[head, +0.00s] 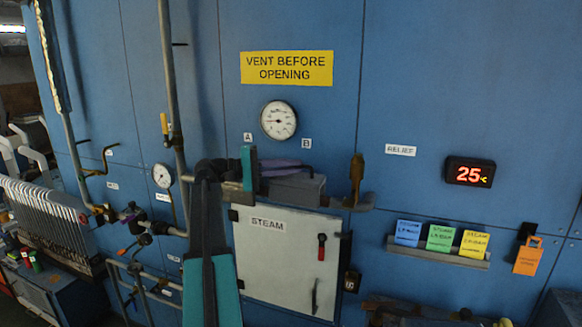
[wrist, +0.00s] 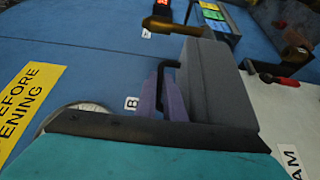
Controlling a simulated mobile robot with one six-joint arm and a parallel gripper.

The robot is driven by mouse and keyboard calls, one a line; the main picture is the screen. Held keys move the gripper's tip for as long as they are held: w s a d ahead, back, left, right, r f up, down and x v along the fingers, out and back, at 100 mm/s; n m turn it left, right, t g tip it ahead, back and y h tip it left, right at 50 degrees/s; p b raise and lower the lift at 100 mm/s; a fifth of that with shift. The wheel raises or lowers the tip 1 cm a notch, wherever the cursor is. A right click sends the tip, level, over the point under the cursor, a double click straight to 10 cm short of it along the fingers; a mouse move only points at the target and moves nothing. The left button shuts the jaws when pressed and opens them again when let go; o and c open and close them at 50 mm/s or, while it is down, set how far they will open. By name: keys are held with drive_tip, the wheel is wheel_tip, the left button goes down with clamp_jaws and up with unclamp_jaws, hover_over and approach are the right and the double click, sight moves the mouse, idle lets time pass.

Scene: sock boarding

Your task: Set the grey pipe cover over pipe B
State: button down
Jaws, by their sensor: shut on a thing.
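The grey pipe cover (head: 297,188) is a block-shaped piece below the B label (head: 306,143) in the head view. It fills the middle of the wrist view (wrist: 222,85), with a black handle (wrist: 168,72) on its side. My gripper (head: 285,165), with purple fingers, is shut on the cover's handle; the fingers also show in the wrist view (wrist: 172,100). The cover looks roughly level, in front of the wall. A pipe end (head: 350,203) shows at its right. The pipe behind the cover is hidden, so I cannot tell whether the cover touches or encloses it.
A brown valve handle (head: 357,175) stands close to the cover's right. The white STEAM door (head: 280,265) with a red handle (head: 321,247) is below. A gauge (head: 278,120) is above. A card rack (head: 435,255) and red display (head: 469,172) are further right.

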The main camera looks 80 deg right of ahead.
sight(291, 177)
drive_tip(key=shift+f+b, duration=0.7)
drive_tip(key=shift+f, duration=0.85)
idle(0.4)
drive_tip(key=c, duration=1.8)
unclamp_jaws()
drive_tip(key=shift+f, duration=0.1)
drive_tip(key=shift+w, duration=0.15)
